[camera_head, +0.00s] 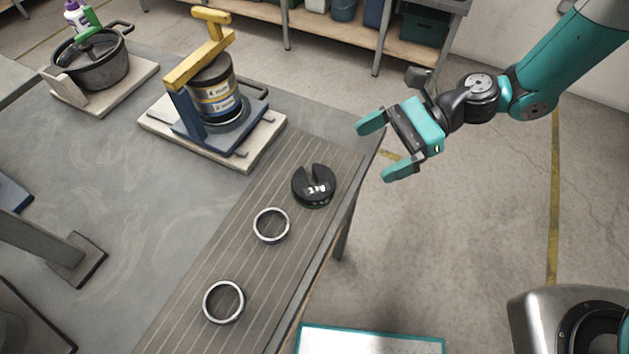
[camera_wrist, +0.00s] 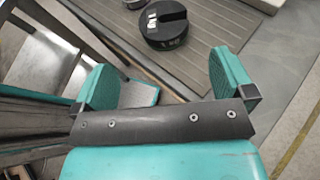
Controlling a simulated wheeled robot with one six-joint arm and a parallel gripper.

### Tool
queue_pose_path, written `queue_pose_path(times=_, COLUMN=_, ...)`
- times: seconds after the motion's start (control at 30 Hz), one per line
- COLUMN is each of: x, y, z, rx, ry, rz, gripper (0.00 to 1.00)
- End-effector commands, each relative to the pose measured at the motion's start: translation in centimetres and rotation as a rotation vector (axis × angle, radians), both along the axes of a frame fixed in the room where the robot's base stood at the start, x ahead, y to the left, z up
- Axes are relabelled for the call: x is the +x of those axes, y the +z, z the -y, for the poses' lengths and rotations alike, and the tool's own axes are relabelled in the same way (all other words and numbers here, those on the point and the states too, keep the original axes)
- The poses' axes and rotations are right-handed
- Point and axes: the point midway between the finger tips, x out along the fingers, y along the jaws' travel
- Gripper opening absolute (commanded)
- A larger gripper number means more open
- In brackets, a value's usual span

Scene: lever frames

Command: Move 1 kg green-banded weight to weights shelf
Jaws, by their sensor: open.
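The 1 kg weight (camera_head: 313,187) is a black slotted disc with a green band low on its side. It lies flat on a ribbed grey mat (camera_head: 262,196) near the table's right edge. It also shows at the top of the wrist view (camera_wrist: 166,27), ahead of the fingers. My gripper (camera_head: 378,150) is open and empty, above and to the right of the weight, around the table's edge, and apart from it. Its two teal fingers show in the wrist view (camera_wrist: 163,82). I cannot tell which surface is the weights shelf.
Two metal rings (camera_head: 271,226) (camera_head: 224,302) lie on the mat in front of the weight. A yellow and blue lever press (camera_head: 200,70) holding a banded can stands behind on a board. A black pot (camera_head: 90,68) is at the far left. A wooden shelf (camera_head: 340,38) with bins stands at the back.

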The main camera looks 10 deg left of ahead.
Motion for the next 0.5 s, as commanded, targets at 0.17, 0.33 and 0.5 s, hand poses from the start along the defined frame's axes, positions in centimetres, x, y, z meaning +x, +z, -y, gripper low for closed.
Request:
queue_pose_path(times=0.17, x=-1.8, y=-1.4, z=-3.5, rx=-0.002, ry=0.006, rz=-0.002, gripper=1.0)
queue_pose_path(times=0.33, x=-2.8, y=-2.5, z=-5.7, rx=-0.002, ry=0.004, rz=0.0, gripper=1.0)
queue_pose_path(times=0.5, x=-3.2, y=-3.0, z=-6.6, rx=-0.002, ry=0.002, rz=0.001, gripper=1.0)
